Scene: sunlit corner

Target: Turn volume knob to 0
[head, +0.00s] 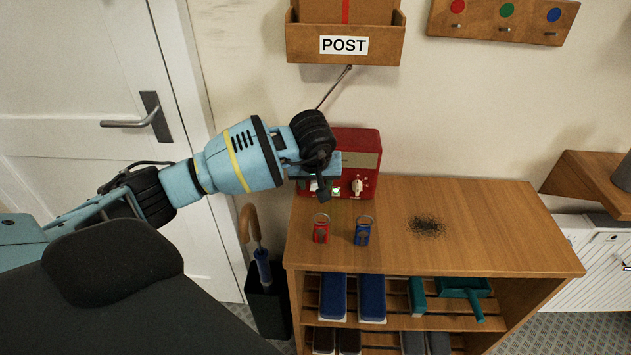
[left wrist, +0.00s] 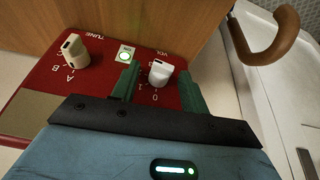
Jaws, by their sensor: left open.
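A red radio (head: 362,143) stands at the back left of the wooden shelf top. In the left wrist view its front (left wrist: 95,82) shows a white volume knob (left wrist: 161,74) marked VOL, with 0 and 1 printed beside it. I cannot tell exactly where the knob points. My left gripper (head: 318,184) is in front of the radio. In the left wrist view its green fingers (left wrist: 158,72) are open, one on each side of the volume knob. I cannot tell if they touch it. In the head view the gripper largely hides that knob. My right gripper is not in view.
A cream TUNE knob (left wrist: 75,50) and a lit green button (left wrist: 126,55) are beside the volume knob. A red key fob (head: 321,231) and a blue key fob (head: 362,233) lie in front. A POST box (head: 300,45) hangs above.

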